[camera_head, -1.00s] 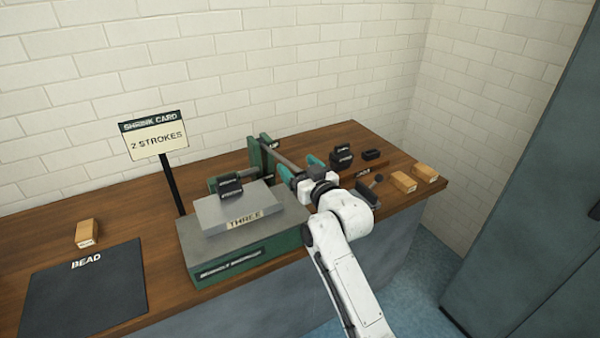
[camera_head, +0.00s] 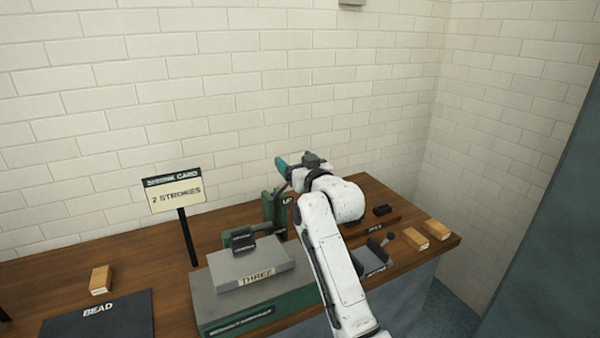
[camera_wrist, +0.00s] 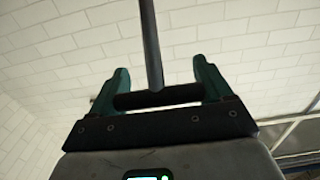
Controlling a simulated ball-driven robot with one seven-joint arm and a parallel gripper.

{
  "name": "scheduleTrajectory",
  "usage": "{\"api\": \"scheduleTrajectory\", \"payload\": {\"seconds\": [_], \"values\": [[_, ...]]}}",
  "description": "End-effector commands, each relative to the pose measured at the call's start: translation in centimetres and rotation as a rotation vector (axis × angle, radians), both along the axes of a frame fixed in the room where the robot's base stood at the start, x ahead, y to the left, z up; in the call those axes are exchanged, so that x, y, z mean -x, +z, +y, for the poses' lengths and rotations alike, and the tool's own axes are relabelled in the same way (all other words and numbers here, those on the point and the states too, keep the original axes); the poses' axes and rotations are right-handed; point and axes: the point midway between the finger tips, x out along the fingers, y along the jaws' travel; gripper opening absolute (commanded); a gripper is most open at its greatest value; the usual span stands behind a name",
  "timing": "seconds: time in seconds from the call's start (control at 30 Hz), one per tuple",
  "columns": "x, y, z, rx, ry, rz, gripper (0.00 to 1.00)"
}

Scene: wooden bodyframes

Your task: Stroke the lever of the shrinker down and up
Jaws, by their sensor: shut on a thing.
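The shrinker's green upright frame (camera_head: 268,215) stands at the back of the wooden bench, partly hidden by my arm. Its lever (camera_head: 286,187) rises from the frame to my gripper (camera_head: 297,163), which is high above the bench. In the wrist view, my gripper (camera_wrist: 160,72) has its teal fingers at the two ends of the lever's dark cross handle (camera_wrist: 180,96). The lever's rod (camera_wrist: 151,40) runs from the handle between the fingers. A sign (camera_head: 177,193) on a post reads "SHRINK CARD 2 STROKES".
A grey block marked THREE (camera_head: 240,272) sits left of my arm on a green base (camera_head: 260,312). Wooden blocks (camera_head: 414,238) lie at the bench's right end, near a small dark-knobbed device (camera_head: 376,258). A dark BEAD mat (camera_head: 100,318) lies at left.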

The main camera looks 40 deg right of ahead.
Motion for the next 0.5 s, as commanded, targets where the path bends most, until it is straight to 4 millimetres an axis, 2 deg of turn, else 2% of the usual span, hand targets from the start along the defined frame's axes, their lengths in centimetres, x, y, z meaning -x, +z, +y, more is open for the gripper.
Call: {"api": "scheduleTrajectory", "payload": {"seconds": [0.47,0.5], "values": [[-0.39,-0.56,-0.01,-0.007,0.003,0.014,0.24],[-0.39,-0.58,-0.01,-0.007,0.003,0.014,0.82]]}}
